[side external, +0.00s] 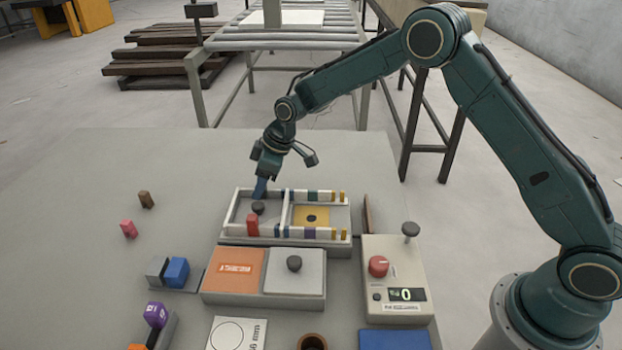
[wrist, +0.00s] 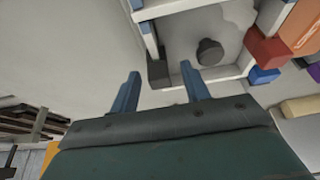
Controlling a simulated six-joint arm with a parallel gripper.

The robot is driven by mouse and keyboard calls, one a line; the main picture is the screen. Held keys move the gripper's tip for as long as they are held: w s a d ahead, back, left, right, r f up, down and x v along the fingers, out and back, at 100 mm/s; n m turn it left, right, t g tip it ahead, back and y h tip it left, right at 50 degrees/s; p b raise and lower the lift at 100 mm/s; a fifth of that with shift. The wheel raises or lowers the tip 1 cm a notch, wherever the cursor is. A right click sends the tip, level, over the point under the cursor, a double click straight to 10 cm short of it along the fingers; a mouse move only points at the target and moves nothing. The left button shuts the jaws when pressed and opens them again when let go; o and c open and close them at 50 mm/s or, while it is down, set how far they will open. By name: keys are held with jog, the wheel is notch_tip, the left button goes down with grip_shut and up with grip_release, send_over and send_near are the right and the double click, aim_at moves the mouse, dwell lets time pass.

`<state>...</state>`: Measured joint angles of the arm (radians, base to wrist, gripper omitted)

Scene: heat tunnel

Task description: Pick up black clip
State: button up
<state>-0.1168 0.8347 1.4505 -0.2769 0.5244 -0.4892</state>
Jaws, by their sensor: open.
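The black clip (wrist: 158,74) is a small dark block at a corner of the white-walled tray (wrist: 160,42) in the wrist view. My gripper (wrist: 161,70) is open. Its two blue fingertips stand apart, one on each side of the black clip in that view; I cannot tell whether they touch it. In the side external view my gripper (side external: 260,189) points down at the back left corner of the tray (side external: 228,215). The black clip cannot be made out there and seems hidden by the fingers.
A dark round knob (side external: 258,208) stands in the tray's left compartment, close to my fingers. A red clip (side external: 252,225) sits on the front wall, with several coloured clips along the walls to the right. A control box (side external: 398,262) stands to the right.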

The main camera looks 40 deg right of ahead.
dwell(0.3)
grip_shut()
notch_tip(320, 180, up, 20)
dwell(0.9)
dwell(0.5)
